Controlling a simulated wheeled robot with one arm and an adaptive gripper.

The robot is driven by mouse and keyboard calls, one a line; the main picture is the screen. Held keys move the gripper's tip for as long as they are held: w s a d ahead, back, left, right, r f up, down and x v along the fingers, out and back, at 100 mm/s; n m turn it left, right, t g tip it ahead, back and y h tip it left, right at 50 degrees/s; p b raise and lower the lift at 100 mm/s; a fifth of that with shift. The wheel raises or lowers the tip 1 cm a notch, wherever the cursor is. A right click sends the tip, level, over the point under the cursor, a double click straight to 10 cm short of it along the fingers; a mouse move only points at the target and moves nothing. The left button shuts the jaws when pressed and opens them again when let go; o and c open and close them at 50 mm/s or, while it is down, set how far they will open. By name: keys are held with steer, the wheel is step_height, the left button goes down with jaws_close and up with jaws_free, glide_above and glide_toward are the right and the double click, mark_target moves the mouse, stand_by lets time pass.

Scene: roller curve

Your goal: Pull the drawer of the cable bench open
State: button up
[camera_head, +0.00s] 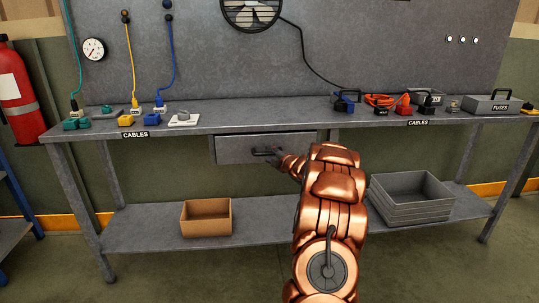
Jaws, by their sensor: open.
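The cable bench (228,121) is a long grey metal bench with black "CABLES" labels on its front edge. Its grey drawer (235,150) hangs under the top, left of the middle, and looks shut or nearly so. A dark bar handle (267,151) shows on the drawer front. My gripper (279,156) is at the right part of the handle, with my copper-coloured arm reaching in from below. The gripper is open. Its fingertips are small and partly hidden by my arm, so I cannot tell whether they touch the handle.
A brown box (206,218) and a grey crate (411,198) stand on the lower shelf. Plugs, an orange cable (379,100) and a "FUSES" box (492,105) are on the top. A red extinguisher (18,90) is at the left. Floor before the bench is clear.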

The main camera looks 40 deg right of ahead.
steer(key=shift+x, duration=0.9)
jaws_close()
